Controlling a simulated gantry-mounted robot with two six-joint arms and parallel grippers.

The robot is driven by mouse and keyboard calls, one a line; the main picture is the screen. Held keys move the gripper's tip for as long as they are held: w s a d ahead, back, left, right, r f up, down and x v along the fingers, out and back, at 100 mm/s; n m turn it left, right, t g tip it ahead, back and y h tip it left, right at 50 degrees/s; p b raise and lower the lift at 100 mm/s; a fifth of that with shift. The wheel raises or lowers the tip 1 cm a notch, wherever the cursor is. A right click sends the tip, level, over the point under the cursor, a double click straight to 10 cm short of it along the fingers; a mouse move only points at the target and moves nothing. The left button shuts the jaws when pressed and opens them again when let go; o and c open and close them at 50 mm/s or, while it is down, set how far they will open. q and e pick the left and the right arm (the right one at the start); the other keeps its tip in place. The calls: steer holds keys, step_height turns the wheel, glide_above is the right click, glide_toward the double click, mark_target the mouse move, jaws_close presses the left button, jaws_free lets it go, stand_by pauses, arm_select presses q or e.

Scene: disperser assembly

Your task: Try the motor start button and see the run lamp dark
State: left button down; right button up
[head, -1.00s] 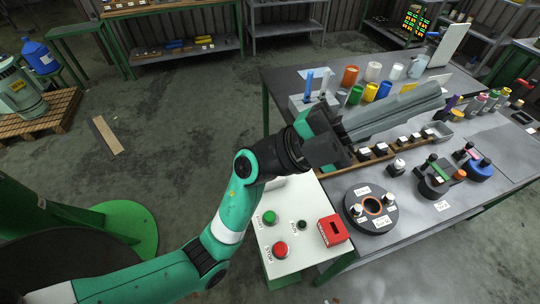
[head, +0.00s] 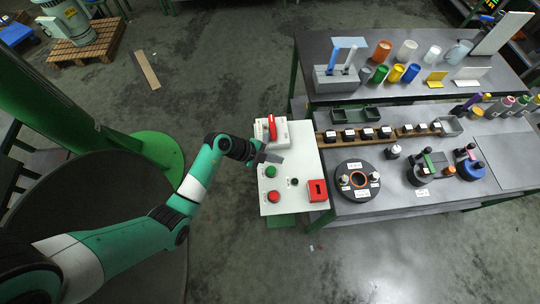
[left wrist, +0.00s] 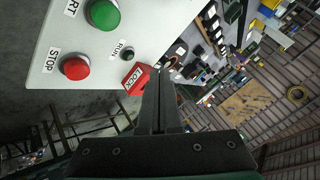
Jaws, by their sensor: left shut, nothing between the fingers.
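The white control panel (head: 279,209) stands at the left end of the workbench. The green start button (head: 271,171) is on it, and in the left wrist view the button (left wrist: 103,13) shows large, its label partly cut off. The red stop button (head: 273,197) sits in front of it. The small run lamp (head: 294,182) looks dark; its RUN label shows beside the lamp (left wrist: 127,53) in the left wrist view. My left gripper (head: 272,157) is shut and empty above the panel, just behind the start button, apart from it as far as I can tell. My right gripper is out of view.
A red lock box (head: 318,190) is on the panel's right side. A red-handled switch (head: 272,127) stands at its back. The workbench to the right holds a dark round flange (head: 357,195), a wooden rack (head: 327,137) and several jars.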

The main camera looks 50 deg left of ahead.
arm_select(q)
steer(key=shift+s+a+r+n+p, duration=0.2)
steer(key=shift+s+a+r+p, duration=0.1)
steer(key=shift+s+a+r, duration=0.25)
steer(key=shift+s+a+r+n+p, duration=0.2)
steer(key=shift+s+a+r+p, duration=0.15)
steer(key=shift+a, duration=0.3)
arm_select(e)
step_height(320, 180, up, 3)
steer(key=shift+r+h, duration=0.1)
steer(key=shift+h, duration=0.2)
arm_select(q)
steer(key=b, duration=1)
glide_above(268, 170)
step_height(268, 170, down, 7)
steer(key=shift+a+r, duration=0.1)
steer(key=shift+f, duration=1)
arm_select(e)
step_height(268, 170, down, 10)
arm_select(q)
steer(key=shift+f, duration=0.1)
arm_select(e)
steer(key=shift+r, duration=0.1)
